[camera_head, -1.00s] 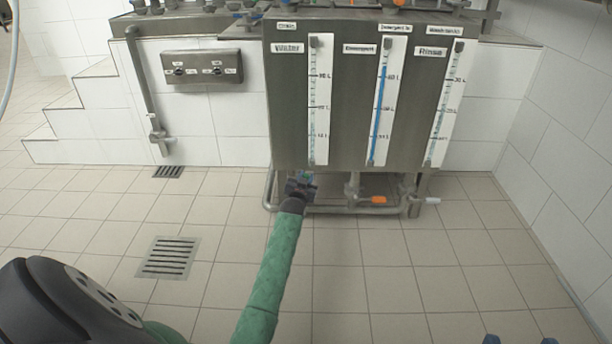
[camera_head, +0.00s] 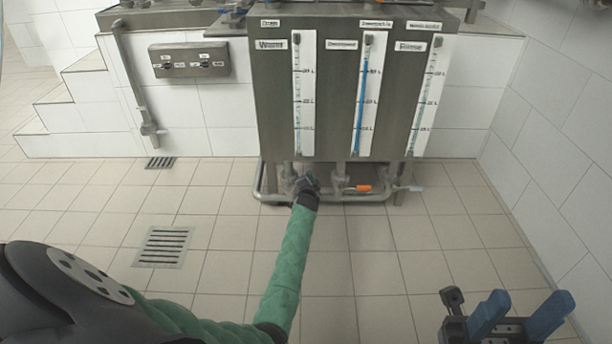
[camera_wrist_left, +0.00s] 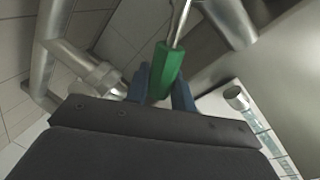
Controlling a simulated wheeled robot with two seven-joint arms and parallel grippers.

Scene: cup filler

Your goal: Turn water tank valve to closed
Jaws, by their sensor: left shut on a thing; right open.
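The water tank valve has a green handle (camera_wrist_left: 163,72) on a metal stem, seen in the left wrist view. My left gripper (camera_wrist_left: 160,90) has its blue fingers on both sides of the handle and is shut on it. In the head view my left gripper (camera_head: 306,183) is under the water section of the steel tank unit (camera_head: 275,110), where the gripper hides the handle. My right gripper (camera_head: 520,314) is open and empty at the bottom right, far from the valves.
The neighbouring valve has an orange handle (camera_head: 363,188), and a white handle (camera_head: 412,188) is further right. A low pipe frame (camera_head: 335,198) runs under the tanks. A control box (camera_head: 189,60) is on the tiled wall. The tiled floor is clear, with a drain grate (camera_head: 164,246).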

